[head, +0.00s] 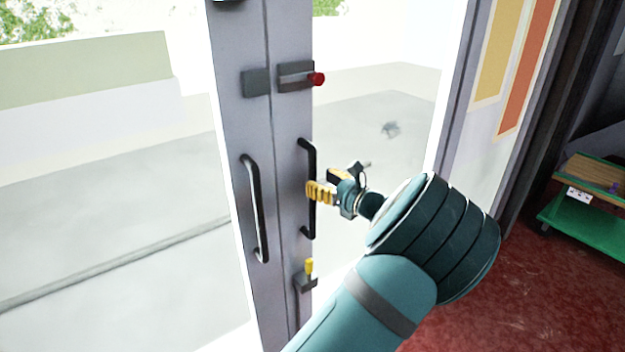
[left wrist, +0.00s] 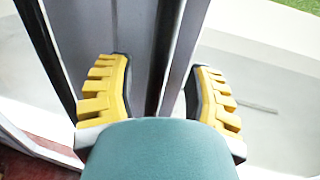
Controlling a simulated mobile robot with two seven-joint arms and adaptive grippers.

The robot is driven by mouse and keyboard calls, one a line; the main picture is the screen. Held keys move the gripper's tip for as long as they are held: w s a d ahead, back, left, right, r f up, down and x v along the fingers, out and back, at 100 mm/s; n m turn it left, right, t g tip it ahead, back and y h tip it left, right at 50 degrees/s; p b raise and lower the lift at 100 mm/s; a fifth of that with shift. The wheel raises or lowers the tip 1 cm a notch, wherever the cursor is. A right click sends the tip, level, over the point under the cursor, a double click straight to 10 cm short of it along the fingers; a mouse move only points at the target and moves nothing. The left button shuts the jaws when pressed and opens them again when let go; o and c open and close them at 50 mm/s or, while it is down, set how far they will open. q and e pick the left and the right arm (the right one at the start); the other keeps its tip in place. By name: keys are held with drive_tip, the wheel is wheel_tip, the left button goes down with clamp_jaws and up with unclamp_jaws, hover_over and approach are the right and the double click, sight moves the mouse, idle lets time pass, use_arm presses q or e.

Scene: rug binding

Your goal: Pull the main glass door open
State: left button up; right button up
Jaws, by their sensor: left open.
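The main glass door is a pair of grey-framed leaves meeting in the middle of the head view. The right leaf (head: 288,122) has a black vertical bar handle (head: 304,146), and the left leaf has a similar handle (head: 255,210). My left gripper (head: 319,192), with yellow ridged fingers, is at the middle of the right handle and hides part of it. In the left wrist view the gripper (left wrist: 160,68) is open, with a dark upright bar (left wrist: 166,50) between its fingers, probably that handle. I cannot tell whether the fingers touch it. My right gripper is not in view.
A lock with a red knob (head: 317,79) sits above the handles, and a yellow-topped latch (head: 309,267) sits below. A green and wooden shelf unit (head: 590,215) stands at the right. The red floor (head: 500,320) looks clear near the door.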

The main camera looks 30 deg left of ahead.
sight(312, 177)
use_arm(q)
drive_tip(key=shift+w+a, duration=0.15)
drive_tip(key=shift+a, duration=0.65)
drive_tip(key=shift+w+a, duration=0.15)
drive_tip(key=shift+a, duration=0.65)
clamp_jaws()
